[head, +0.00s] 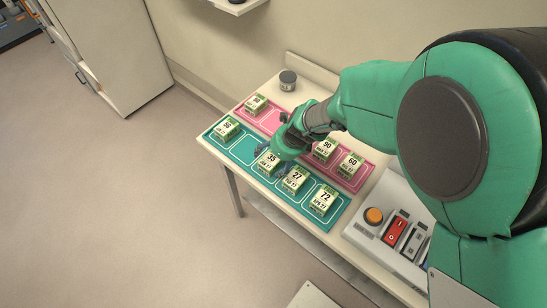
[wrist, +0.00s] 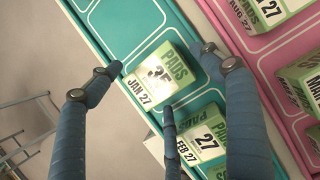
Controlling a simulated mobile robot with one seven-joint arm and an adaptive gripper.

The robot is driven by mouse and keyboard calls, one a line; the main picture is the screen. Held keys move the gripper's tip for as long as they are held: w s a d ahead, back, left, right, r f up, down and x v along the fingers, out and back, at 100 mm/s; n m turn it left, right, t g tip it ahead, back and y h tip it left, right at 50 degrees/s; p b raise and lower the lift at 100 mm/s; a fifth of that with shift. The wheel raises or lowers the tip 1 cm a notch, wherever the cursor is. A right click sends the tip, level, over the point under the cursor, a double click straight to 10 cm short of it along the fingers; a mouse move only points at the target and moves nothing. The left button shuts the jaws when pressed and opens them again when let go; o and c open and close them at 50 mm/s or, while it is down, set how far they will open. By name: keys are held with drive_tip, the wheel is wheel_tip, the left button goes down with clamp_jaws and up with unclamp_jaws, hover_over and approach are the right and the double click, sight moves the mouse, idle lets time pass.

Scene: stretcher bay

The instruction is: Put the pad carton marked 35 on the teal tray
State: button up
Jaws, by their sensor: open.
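The carton marked 35 (head: 269,161) is green and white and stands on the teal tray (head: 243,149), second from the left in its row. In the wrist view its labelled top, reading PADS, 35 and JAN 27 (wrist: 158,73), faces me, with a white-outlined teal compartment beside it. My gripper (head: 272,157) is over this carton, its blue fingers spread. In the wrist view the fingers (wrist: 168,85) stand around the carton, with a gap to the left finger; I cannot tell whether any finger touches it. The hand hides part of the trays behind.
Cartons marked 27 (head: 296,178) and 72 (head: 322,200) stand to the right on the teal tray, another (head: 227,128) at its left end. The pink tray (head: 268,119) behind holds cartons marked 90 (head: 325,149) and 60 (head: 350,164). A switch box (head: 393,222) is at right.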

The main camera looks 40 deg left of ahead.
drive_tip(key=p+v, duration=0.2)
drive_tip(key=v, duration=1)
drive_tip(key=shift+p, duration=0.35)
drive_tip(key=shift+r, duration=0.1)
idle(0.4)
drive_tip(key=w+d+r+n+t, duration=0.2)
drive_tip(key=w+d+r+n, duration=0.15)
drive_tip(key=d+r, duration=0.75)
drive_tip(key=w+d+r+n+t, duration=0.15)
drive_tip(key=d+r+n, duration=0.5)
drive_tip(key=d, duration=0.85)
drive_tip(key=s+d+r+n+h, duration=0.1)
drive_tip(key=s+d+r+n, duration=0.1)
drive_tip(key=d, duration=0.7)
drive_tip(key=s+d+r+n+t+h, duration=0.1)
drive_tip(key=s+d+r+n+h, duration=0.1)
drive_tip(key=s+d, duration=0.4)
drive_tip(key=s+d+r+n+t+h, duration=0.1)
drive_tip(key=s+d+r+n, duration=0.2)
drive_tip(key=d, duration=0.8)
wheel_tip(320, 180, up, 2)
drive_tip(key=shift+s+d+r+n, duration=0.15)
drive_tip(key=shift+s+d+n, duration=0.2)
drive_tip(key=shift+s, duration=0.3)
